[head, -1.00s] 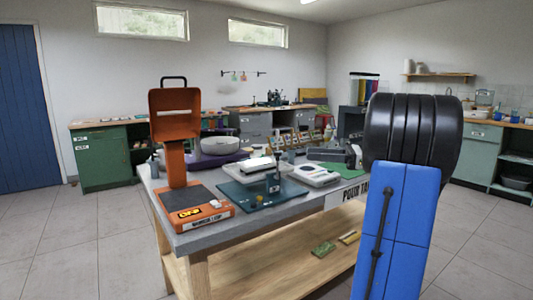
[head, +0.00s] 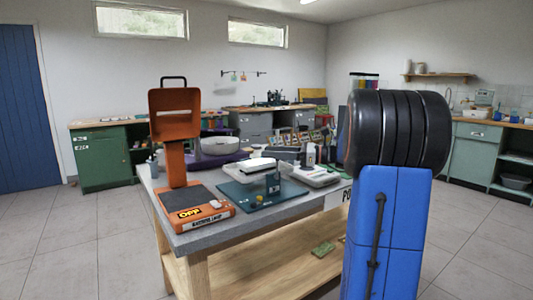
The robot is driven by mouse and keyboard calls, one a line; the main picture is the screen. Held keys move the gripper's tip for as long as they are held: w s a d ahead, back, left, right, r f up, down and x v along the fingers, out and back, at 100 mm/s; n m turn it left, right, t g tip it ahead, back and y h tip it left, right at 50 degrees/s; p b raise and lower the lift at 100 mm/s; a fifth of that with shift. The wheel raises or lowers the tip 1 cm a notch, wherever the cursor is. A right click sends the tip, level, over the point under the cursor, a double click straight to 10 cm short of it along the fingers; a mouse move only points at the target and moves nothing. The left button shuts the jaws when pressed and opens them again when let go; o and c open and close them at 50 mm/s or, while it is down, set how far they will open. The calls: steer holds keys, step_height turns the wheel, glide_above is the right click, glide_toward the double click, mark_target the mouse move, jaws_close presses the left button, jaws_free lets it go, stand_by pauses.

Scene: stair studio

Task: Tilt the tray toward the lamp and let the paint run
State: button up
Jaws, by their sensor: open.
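The orange lamp (head: 174,130) stands upright at the left end of the worktable, with a black handle on top and a dark pad on its base. A small white tray (head: 259,164) sits on a teal stand plate (head: 235,193) right of the lamp, apart from it. Any paint in the tray is too small to make out. My arm fills the right side of the head view, covering the table's right end. My gripper cannot be made out; a small dark grey shape (head: 285,155) behind the tray is unclear.
A white device (head: 316,175) and a white bottle (head: 311,154) stand right of the tray. A purple item with a pale bowl (head: 220,146) is behind. The table's grey front edge (head: 200,240) is near; tiled floor is clear at left.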

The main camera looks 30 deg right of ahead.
steer(key=shift+x, duration=1.1)
steer(key=shift+c, duration=0.5)
jaws_close()
steer(key=shift+a+f+n+g+h, duration=0.2)
steer(key=shift+a+n+g+h, duration=0.15)
steer(key=shift+a+n, duration=0.15)
steer(key=shift+a+f+n+g+h, duration=0.25)
steer(key=shift+a+n+h, duration=0.15)
steer(key=shift+a, duration=0.15)
steer(key=shift+o, duration=0.5)
jaws_free()
